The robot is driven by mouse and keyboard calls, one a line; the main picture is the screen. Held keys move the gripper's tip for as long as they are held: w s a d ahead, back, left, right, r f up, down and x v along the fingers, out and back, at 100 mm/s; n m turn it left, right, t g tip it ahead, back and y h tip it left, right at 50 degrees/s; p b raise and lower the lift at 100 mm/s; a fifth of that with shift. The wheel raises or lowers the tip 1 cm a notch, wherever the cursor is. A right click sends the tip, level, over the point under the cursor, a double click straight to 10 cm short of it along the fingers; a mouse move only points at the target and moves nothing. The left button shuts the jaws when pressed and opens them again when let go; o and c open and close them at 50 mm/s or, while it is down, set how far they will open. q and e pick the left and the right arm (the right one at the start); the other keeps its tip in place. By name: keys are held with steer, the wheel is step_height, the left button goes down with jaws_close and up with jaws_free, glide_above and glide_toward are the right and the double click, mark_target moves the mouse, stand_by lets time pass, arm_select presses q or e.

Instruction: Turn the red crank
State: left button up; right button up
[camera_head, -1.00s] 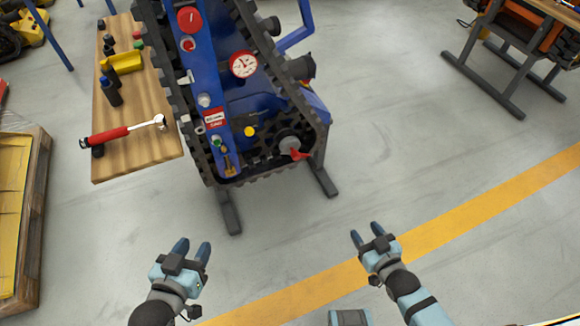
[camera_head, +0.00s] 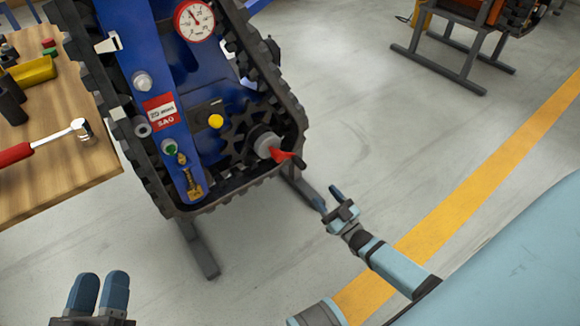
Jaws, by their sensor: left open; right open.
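The red crank (camera_head: 283,155) sits on a grey round hub (camera_head: 264,141) at the lower right of the blue tracked carrier (camera_head: 150,60), inside the black track loop. Its short red arm points right and slightly down, ending in a dark knob. My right gripper (camera_head: 328,197) is open and empty, below and to the right of the crank, apart from it. My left gripper (camera_head: 98,290) is open and empty at the bottom left, well away from the crank and in front of the carrier; its lower part is cut off by the frame.
A wooden bench (camera_head: 65,175) at the left holds a hammer with a red handle (camera_head: 16,153) and a yellow bin (camera_head: 30,72). The carrier's stand has dark feet (camera_head: 203,250) on the floor. The floor right of the carrier is clear up to a second stand (camera_head: 440,62).

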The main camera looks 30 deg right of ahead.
mark_target(305, 169)
steer(key=b+x, duration=0.2)
steer(key=x, duration=1.1)
steer(key=shift+r+b, duration=0.1)
steer(key=shift+b, duration=0.3)
arm_select(q)
steer(key=f+g, duration=0.2)
steer(key=f, duration=0.2)
steer(key=shift+d+f, duration=0.1)
steer(key=shift+d, duration=0.1)
arm_select(e)
jaws_close()
